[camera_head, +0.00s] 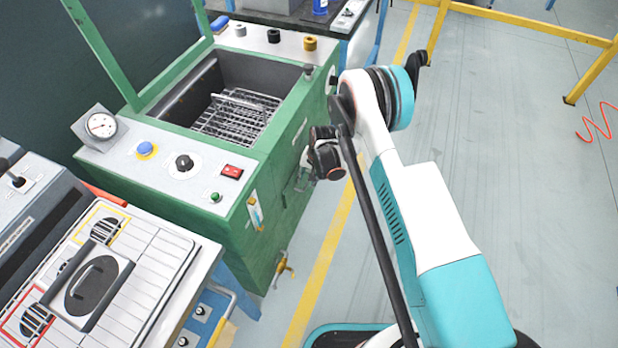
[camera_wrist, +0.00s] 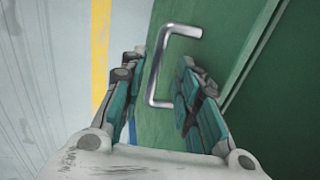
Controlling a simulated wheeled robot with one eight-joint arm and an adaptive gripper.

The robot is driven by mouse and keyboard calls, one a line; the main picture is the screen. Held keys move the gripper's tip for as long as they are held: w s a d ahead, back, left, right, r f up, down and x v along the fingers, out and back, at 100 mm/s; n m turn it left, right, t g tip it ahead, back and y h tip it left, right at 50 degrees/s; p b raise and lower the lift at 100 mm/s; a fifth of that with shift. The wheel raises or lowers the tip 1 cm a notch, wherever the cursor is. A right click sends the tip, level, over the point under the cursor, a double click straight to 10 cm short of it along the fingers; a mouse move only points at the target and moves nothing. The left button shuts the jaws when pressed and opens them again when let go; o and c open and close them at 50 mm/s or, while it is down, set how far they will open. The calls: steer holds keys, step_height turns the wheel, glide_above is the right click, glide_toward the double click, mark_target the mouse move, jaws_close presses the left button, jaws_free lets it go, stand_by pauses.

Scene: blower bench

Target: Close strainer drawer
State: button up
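The silver bar handle (camera_wrist: 156,75) is fixed to a green panel (camera_wrist: 222,42), which seems to be the strainer drawer front. My gripper (camera_wrist: 161,66) is open, with one teal-padded finger on each side of the handle in the wrist view. The handle lies between the fingers, and I see no clear contact. In the head view my gripper (camera_head: 304,180) is low at the right-hand side of the green machine (camera_head: 262,225). My wrist hides most of the drawer there. I cannot tell how far out the drawer stands.
A basin with a wire rack (camera_head: 238,118) is in the machine's top. A control panel with a gauge (camera_head: 101,125) is at its front. A brass valve (camera_head: 285,265) sticks out low on the side.

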step_height(320, 180, up, 12)
steer(key=d, duration=0.2)
steer(key=shift+s+f, duration=0.15)
steer(key=shift+s, duration=0.25)
steer(key=shift+d, duration=0.1)
stand_by(0.4)
steer(key=s+d+r+n+t, duration=0.1)
steer(key=s+d+r, duration=0.15)
steer(key=r, duration=0.75)
steer(key=s+d+r+t, duration=0.15)
steer(key=d+r, duration=0.25)
steer(key=r, duration=0.6)
steer(key=s+d+r+n, duration=0.1)
steer(key=s+d+r, duration=0.25)
steer(key=r, duration=0.65)
steer(key=s+d+r+t+h, duration=0.1)
steer(key=s+d+r, duration=0.2)
steer(key=s+r, duration=0.2)
steer(key=s+d+r+t, duration=0.1)
steer(key=s+d+r, duration=0.25)
steer(key=s, duration=0.25)
steer(key=s+d+r+n+t+h, duration=0.1)
steer(key=s+d+n+t, duration=0.1)
steer(key=s, duration=1)
steer(key=shift+s+d+r, duration=0.2)
steer(key=shift+s+d, duration=0.15)
steer(key=shift+d, duration=0.55)
